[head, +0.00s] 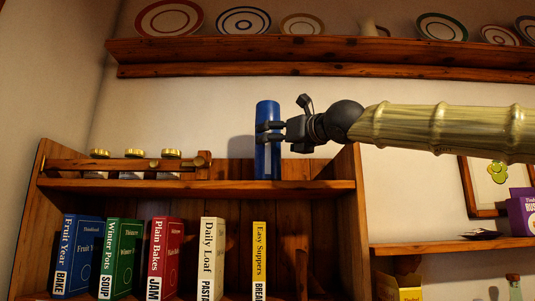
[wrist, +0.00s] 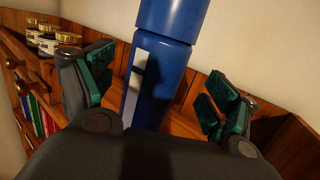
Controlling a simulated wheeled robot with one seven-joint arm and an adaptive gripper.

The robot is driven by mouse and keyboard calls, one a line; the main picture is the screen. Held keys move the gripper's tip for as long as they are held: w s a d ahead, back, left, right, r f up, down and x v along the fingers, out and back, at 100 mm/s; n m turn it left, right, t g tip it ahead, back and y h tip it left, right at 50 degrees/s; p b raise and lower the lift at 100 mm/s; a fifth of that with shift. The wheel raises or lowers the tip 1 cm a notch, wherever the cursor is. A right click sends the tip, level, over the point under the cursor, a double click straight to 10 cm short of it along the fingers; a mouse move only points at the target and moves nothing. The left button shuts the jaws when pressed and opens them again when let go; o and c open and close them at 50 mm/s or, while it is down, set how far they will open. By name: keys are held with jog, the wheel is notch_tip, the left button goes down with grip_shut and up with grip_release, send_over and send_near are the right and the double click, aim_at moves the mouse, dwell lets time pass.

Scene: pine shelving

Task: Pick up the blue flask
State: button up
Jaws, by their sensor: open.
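The blue flask (head: 267,150) stands upright on the top shelf of the pine unit, near its right end. A pale label strip shows on its side in the wrist view, where the flask (wrist: 158,75) rises between the fingers. My gripper (head: 268,132) reaches in from the right at the flask's middle height. In the wrist view my gripper (wrist: 155,90) is open, with one green-padded finger on each side of the flask. A gap shows between the flask and each pad. The flask's base is hidden behind my gripper in the wrist view.
Several gold-lidded jars (head: 131,163) stand behind a wooden rail (head: 125,165) to the left on the same shelf (head: 200,186). Several books (head: 166,258) stand below. A plate shelf (head: 300,50) runs above. A purple box (head: 522,211) sits at the right.

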jog(key=p+x, duration=0.2)
jog(key=x, duration=0.2)
jog(key=shift+a+f, duration=0.1)
jog(key=shift+a, duration=0.15)
jog(key=shift+c, duration=1.3)
jog(key=shift+w+a+f, duration=0.1)
jog(key=shift+w+a, duration=0.05)
jog(key=shift+w, duration=0.1)
jog(key=c, duration=1)
jog(key=shift+s, duration=0.1)
jog(key=shift+c, duration=0.7)
jog(key=shift+r, duration=0.2)
